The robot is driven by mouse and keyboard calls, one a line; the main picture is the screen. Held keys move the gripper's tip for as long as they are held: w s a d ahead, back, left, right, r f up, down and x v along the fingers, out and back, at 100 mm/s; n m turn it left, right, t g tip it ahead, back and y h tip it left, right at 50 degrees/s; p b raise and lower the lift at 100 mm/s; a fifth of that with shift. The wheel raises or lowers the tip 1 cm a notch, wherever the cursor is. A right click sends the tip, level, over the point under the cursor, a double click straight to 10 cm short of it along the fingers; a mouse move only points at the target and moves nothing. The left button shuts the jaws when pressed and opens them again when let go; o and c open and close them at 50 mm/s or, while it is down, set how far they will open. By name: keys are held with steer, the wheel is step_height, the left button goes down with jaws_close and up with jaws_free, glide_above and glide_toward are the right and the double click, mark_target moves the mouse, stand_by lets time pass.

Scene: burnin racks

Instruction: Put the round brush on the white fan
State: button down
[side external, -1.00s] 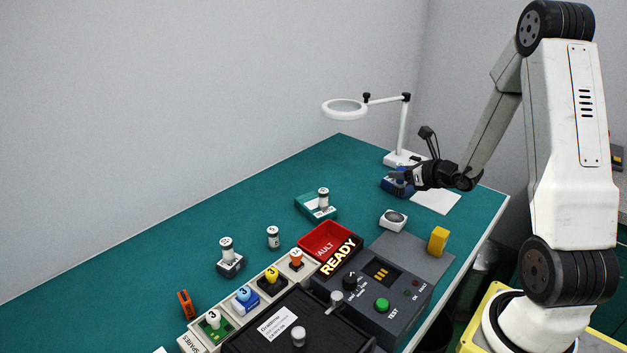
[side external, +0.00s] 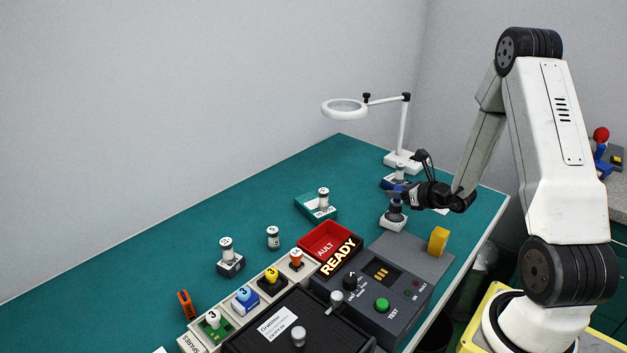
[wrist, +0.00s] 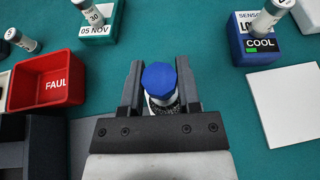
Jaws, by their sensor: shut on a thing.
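The round brush has a blue faceted knob (wrist: 159,80) and dark bristles (side external: 395,208). My gripper (side external: 397,195) is shut on it, with one finger on each side of the knob in the wrist view (wrist: 159,85). The brush is upright over the white fan (side external: 391,224), a small white block that had a dark round top. The bristles hide most of that top. I cannot tell whether the brush touches the fan or hangs just above it. In the wrist view the fan is mostly hidden beneath the brush and gripper.
A blue stand (wrist: 240,48) with a vial is behind my gripper, near the magnifier lamp (side external: 402,157). A white sheet (wrist: 286,103) lies to the right. A teal stand (side external: 311,206), a red bin (side external: 321,236), a yellow block (side external: 438,240) and a grey test panel surround the fan.

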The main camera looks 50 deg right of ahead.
steer(key=shift+f, duration=0.7)
steer(key=shift+f, duration=0.5)
steer(key=shift+c, duration=1.6)
jaws_free()
steer(key=shift+r, duration=0.2)
steer(key=shift+r, duration=0.4)
steer(key=v, duration=0.7)
steer(key=shift+s, duration=0.25)
